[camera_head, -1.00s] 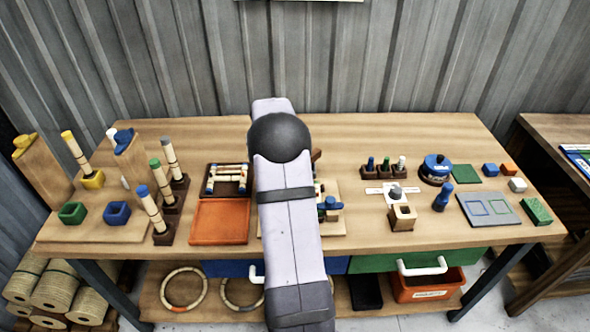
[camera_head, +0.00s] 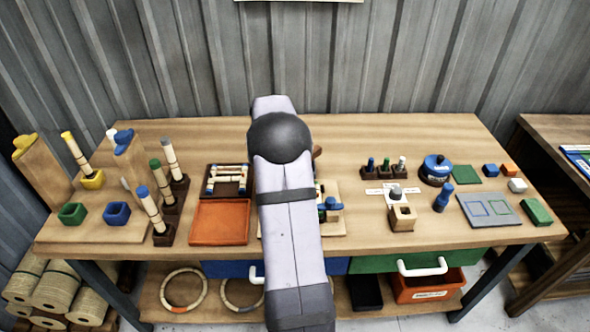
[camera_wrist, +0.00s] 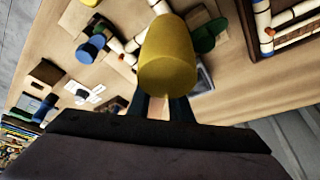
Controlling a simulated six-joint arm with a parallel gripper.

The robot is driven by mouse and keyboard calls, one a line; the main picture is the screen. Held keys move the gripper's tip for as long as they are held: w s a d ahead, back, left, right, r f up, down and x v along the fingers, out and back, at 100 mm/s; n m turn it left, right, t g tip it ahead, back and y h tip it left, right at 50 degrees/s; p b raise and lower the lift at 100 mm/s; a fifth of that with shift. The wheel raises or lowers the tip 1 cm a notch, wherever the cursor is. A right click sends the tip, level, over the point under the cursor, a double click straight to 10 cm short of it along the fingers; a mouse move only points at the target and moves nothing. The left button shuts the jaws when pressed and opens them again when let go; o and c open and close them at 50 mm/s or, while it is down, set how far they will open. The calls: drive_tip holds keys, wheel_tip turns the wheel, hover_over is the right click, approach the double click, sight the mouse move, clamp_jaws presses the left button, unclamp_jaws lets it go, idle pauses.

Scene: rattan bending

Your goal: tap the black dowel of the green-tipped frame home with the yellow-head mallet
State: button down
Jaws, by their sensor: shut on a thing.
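The yellow mallet head (camera_wrist: 168,55) fills the middle of the wrist view. My gripper (camera_wrist: 158,108) is shut on the mallet's handle just below the head, with dark fingers on both sides. A green piece (camera_wrist: 207,36) shows just right of the head in the wrist view, beside pale rattan lengths. I cannot tell whether it is the green-tipped frame's tip. The black dowel cannot be made out; the mallet head covers part of that area. In the head view my arm hides the gripper, the mallet head and most of the board (camera_head: 333,228) behind it.
A blue clamp-like piece (camera_head: 331,204) sits on the board, right of my arm. An orange tray (camera_head: 220,222) and a dark tray of rattan pieces (camera_head: 228,194) lie left. Rattan posts in dark stands (camera_head: 163,238) stand further left. The table's back middle is clear.

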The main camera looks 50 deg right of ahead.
idle(0.3)
drive_tip(key=shift+f+b, duration=0.25)
drive_tip(key=shift+b, duration=0.25)
wheel_tip(320, 180, down, 4)
drive_tip(key=b, duration=0.3)
drive_tip(key=shift+r, duration=0.3)
drive_tip(key=shift+r+p, duration=1.1)
drive_tip(key=shift+r, duration=0.75)
drive_tip(key=shift+f, duration=0.2)
